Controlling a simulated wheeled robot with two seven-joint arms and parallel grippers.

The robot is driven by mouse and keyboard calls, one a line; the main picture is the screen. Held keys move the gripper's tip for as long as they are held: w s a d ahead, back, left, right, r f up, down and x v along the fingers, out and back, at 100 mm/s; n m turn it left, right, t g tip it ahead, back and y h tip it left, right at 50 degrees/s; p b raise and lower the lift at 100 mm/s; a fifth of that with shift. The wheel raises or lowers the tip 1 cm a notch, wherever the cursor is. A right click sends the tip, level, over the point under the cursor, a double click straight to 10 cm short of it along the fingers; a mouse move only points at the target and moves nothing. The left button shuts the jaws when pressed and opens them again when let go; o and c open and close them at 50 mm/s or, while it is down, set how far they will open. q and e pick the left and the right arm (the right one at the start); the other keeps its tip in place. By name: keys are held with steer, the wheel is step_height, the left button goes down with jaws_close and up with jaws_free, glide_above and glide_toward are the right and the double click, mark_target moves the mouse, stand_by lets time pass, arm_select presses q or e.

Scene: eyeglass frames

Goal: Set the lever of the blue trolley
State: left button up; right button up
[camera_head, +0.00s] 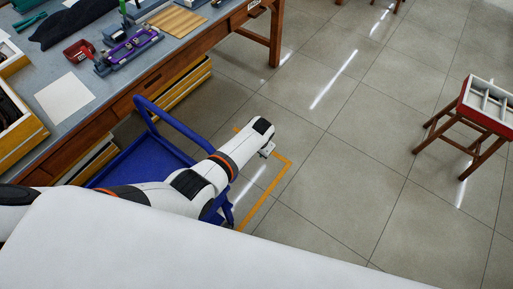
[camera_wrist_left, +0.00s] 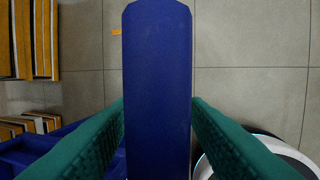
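The blue trolley (camera_head: 150,155) stands on the floor beside the workbench, with a raised tube handle at its far end. My left arm reaches across it from the left and covers part of it. In the left wrist view, a broad, upright blue bar (camera_wrist_left: 158,90) stands between the two green fingers of my left gripper (camera_wrist_left: 158,105). One finger is at each side of the bar; I cannot tell whether they press on it. I cannot tell for sure that this bar is the lever. My right gripper is out of view.
The workbench (camera_head: 62,45) with tools and boxes is at the upper left, with wooden drawers (camera_head: 180,95) below. A red-edged stool (camera_head: 485,108) stands at the right. Yellow tape (camera_head: 277,178) marks the floor beside the trolley. The tiled floor in the middle is clear.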

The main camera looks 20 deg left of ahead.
arm_select(q)
steer(key=shift+r, duration=0.15)
steer(key=shift+r, duration=0.35)
steer(key=p+v, duration=0.3)
steer(key=v, duration=0.8)
steer(key=shift+s+p, duration=0.2)
steer(key=shift+p, duration=0.1)
steer(key=shift+d, duration=0.1)
